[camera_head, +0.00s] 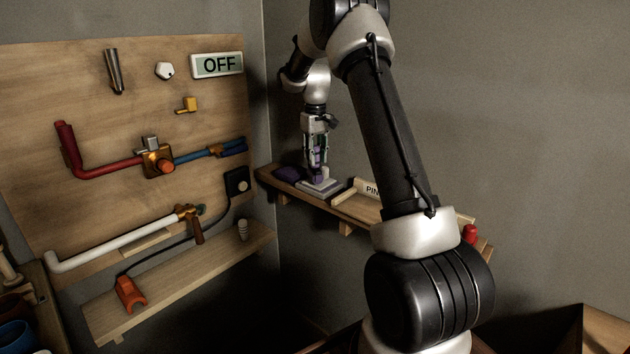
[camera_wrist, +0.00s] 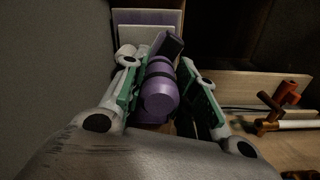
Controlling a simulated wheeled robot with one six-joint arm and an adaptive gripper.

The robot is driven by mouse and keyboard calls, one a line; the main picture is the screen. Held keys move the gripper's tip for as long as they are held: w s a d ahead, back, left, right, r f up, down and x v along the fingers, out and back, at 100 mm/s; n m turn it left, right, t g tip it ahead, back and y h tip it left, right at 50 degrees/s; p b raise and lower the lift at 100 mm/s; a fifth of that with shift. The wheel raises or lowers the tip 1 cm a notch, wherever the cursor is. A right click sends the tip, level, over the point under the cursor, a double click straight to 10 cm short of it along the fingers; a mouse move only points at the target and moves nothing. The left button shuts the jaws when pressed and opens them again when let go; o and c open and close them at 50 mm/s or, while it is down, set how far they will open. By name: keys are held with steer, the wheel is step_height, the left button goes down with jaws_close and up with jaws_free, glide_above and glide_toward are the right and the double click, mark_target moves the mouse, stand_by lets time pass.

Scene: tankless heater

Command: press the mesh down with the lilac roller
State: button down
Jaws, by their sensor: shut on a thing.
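My gripper (camera_head: 316,158) points down over the wall shelf. It is shut on the lilac roller (camera_wrist: 160,90), whose rounded body lies between the fingers in the wrist view. In the head view only a little purple shows between and below the fingers. A flat pale piece with a lilac layer (camera_head: 322,187), probably the mesh on its base, lies on the shelf just under the gripper. Its pale and lilac edges also show at the top of the wrist view (camera_wrist: 150,18). I cannot tell whether the roller touches it.
A dark purple item (camera_head: 287,174) lies left of the pale piece on the shelf (camera_head: 350,208). A wooden tray with a lettered sign (camera_head: 372,190) stands to the right. The pipe board (camera_head: 110,130) with an OFF sign (camera_head: 217,65) is on the left wall.

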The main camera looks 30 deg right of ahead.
steer(key=shift+f, duration=0.5)
stand_by(0.3)
steer(key=shift+r, duration=0.15)
stand_by(0.7)
steer(key=shift+r, duration=3.4)
